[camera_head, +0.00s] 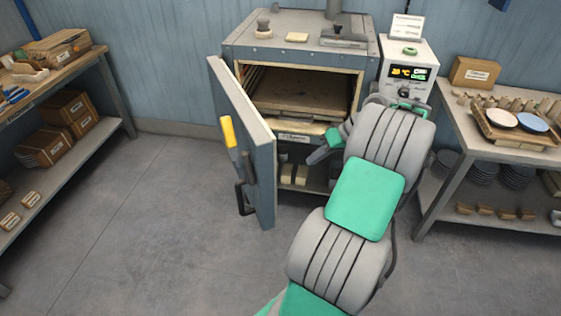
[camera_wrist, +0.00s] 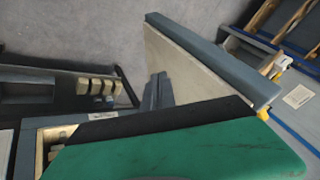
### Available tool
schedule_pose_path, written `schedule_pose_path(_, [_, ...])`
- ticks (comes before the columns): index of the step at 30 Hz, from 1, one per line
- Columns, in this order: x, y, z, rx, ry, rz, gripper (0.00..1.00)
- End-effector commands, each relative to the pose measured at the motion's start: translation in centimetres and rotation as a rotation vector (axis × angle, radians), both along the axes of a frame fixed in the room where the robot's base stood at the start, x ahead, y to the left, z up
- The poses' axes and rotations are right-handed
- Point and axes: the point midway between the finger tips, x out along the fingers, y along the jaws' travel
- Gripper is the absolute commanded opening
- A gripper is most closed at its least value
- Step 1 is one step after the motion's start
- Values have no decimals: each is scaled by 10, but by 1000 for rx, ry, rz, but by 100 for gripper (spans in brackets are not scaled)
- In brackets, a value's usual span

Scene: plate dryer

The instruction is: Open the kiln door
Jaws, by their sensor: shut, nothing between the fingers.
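The kiln (camera_head: 300,52) is a grey metal box at the back. Its door (camera_head: 245,140) is hinged at the left and stands wide open, swung out toward me. The door has a yellow handle (camera_head: 229,132) and a dark latch handle (camera_head: 242,197) on its outer side. My gripper (camera_head: 318,157) is shut and empty, in front of the kiln's lower front and to the right of the door. In the wrist view the fingers (camera_wrist: 157,92) point at the door's pale inner face (camera_wrist: 195,70). I cannot tell whether they touch it.
A control box (camera_head: 408,72) with a lit display stands right of the kiln. A table (camera_head: 455,125) with pottery and plates is at the right. A shelf unit (camera_head: 85,62) with boxes is at the left. The floor (camera_head: 150,210) left of the door is clear.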

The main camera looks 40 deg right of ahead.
Motion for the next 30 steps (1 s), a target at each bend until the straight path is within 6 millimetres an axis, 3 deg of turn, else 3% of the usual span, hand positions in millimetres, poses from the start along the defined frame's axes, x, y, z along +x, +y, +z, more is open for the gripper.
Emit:
schedule_pose_path(5, [9,6,-19,2,1,-4,0])
schedule_pose_path(15, [45,31,-77,4,3,-7,0])
schedule_pose_path(21, [56,61,-76,0,1,-4,0])
schedule_pose_path(30, [59,69,-79,0,1,-6,0])
